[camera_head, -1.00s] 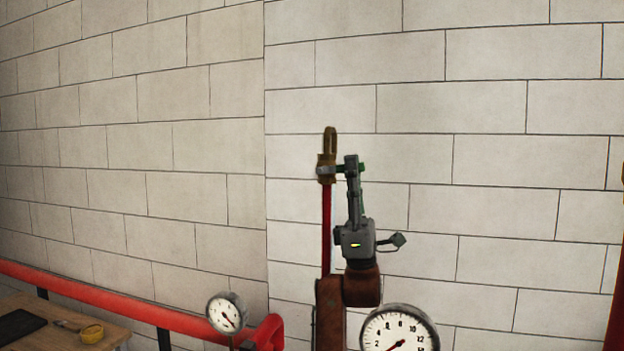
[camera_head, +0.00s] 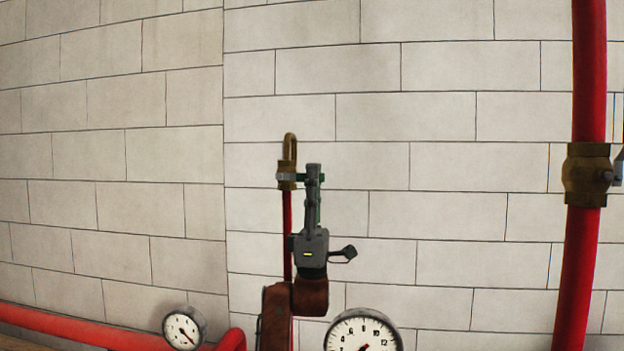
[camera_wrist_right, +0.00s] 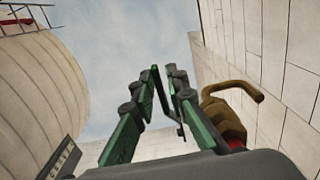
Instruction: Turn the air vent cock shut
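The air vent cock (camera_head: 288,176) is a brass fitting with a curved spout on top of a thin upright red pipe, left of centre in the head view. A grey part crosses it, and I cannot tell how its lever stands. In the right wrist view the cock (camera_wrist_right: 228,118) is to the right of the fingers. My right gripper (camera_head: 313,170) is upright just right of the cock and appears close to it; contact is unclear. Its green-padded fingers (camera_wrist_right: 163,72) are partly open with a narrow gap. My left gripper is not in view.
A thick red pipe with a brass valve (camera_head: 586,175) rises on the right. The block wall (camera_head: 450,120) is behind.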

